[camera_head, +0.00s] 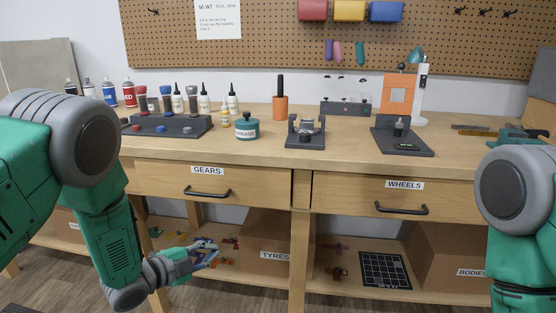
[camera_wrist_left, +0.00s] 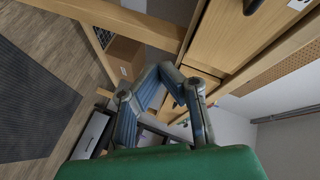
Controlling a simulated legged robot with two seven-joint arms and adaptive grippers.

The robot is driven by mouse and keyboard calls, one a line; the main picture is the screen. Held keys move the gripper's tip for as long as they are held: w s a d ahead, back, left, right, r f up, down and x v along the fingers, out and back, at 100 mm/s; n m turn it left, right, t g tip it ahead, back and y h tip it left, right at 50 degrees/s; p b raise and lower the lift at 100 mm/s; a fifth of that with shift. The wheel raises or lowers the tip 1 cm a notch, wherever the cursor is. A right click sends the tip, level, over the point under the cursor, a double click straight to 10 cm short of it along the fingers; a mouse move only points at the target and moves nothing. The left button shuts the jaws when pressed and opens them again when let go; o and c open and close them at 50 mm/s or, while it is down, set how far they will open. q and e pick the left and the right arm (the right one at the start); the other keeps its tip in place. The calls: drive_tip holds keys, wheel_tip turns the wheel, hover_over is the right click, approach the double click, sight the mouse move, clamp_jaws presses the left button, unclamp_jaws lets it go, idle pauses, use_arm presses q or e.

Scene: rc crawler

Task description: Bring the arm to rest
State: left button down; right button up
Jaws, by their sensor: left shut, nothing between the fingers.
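My left arm hangs down on the left in the head view, in front of the bench. My left gripper (camera_head: 214,254) is low, at the level of the lower shelf and below the GEARS drawer (camera_head: 208,183). It is shut and empty. In the left wrist view its two fingers (camera_wrist_left: 160,72) come together at the tips, with nothing between them. My right arm shows only in part at the right edge of the head view, and its gripper is not in view.
The wooden workbench (camera_head: 345,152) carries bottles, a grease jar (camera_head: 246,126) and several dark fixtures. The lower shelf holds cardboard boxes (camera_head: 262,229), small coloured parts and a black grid mat (camera_head: 385,270). A bench leg (camera_head: 298,245) stands right of my left gripper.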

use_arm(q)
drive_tip(key=s+a+f+n+g+y+p, duration=0.1)
drive_tip(key=s+a+f+n+g+y, duration=0.25)
drive_tip(key=s+f+n, duration=0.6)
drive_tip(key=s+a+f+n+g+y+p, duration=0.1)
drive_tip(key=s+n+g, duration=0.3)
drive_tip(key=s, duration=1.1)
drive_tip(key=s+a+f+n+g+y+p, duration=0.1)
drive_tip(key=s+n+g+y, duration=0.3)
drive_tip(key=s, duration=1.1)
drive_tip(key=shift+a+n+p, duration=0.5)
drive_tip(key=shift+a+n, duration=0.25)
drive_tip(key=shift+a, duration=0.05)
